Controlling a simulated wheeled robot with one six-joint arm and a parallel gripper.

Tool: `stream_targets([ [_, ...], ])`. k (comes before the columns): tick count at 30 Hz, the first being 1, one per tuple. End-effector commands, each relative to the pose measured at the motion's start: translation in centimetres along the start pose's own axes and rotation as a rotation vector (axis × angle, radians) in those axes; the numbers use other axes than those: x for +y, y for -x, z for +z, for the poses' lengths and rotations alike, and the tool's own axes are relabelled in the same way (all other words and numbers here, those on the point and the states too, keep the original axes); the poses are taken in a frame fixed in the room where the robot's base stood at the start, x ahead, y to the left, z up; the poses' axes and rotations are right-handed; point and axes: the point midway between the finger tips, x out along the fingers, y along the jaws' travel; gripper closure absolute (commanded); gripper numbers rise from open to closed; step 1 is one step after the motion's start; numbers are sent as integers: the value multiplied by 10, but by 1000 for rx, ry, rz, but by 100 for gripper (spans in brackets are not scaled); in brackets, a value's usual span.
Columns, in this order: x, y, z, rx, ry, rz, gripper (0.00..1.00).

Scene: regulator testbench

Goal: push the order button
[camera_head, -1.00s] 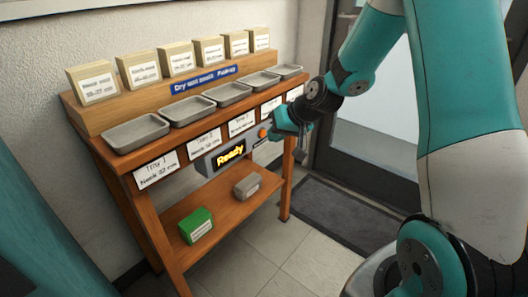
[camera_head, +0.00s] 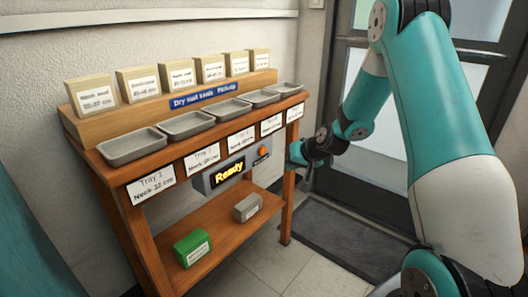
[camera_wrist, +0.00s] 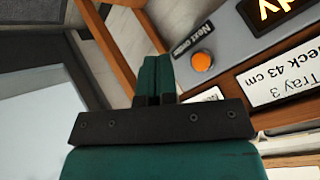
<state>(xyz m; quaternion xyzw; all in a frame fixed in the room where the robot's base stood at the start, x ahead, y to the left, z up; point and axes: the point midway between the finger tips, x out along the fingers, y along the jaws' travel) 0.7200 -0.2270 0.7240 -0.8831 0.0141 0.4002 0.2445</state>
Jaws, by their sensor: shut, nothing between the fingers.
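The order button is a round orange button (camera_head: 263,152) on a grey panel at the right of the lit "Ready" display (camera_head: 228,173), on the front of the wooden bench. In the wrist view the orange button (camera_wrist: 203,62) sits beside a label reading "Next order", right of my fingertips. My gripper (camera_head: 297,154) is to the right of the button in the head view, apart from it. In the wrist view its two teal fingers (camera_wrist: 155,75) are together with nothing between them.
Several grey trays (camera_head: 133,146) stand on the bench top, with boxes (camera_head: 92,94) on a raised shelf behind. A green box (camera_head: 192,247) and a grey box (camera_head: 247,207) lie on the lower shelf. A dark mat (camera_head: 345,240) lies before the door.

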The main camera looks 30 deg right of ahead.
Motion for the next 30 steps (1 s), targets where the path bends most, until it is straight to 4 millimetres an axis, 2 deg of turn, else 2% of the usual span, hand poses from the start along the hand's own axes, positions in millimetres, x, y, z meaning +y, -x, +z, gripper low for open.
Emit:
stream_targets([
  [9, -25, -32, -23, -1, 3, -1, 100],
  [15, -33, -45, -32, -1, 2, 0, 100],
  [30, -36, -49, -35, 0, 1, 0, 100],
])
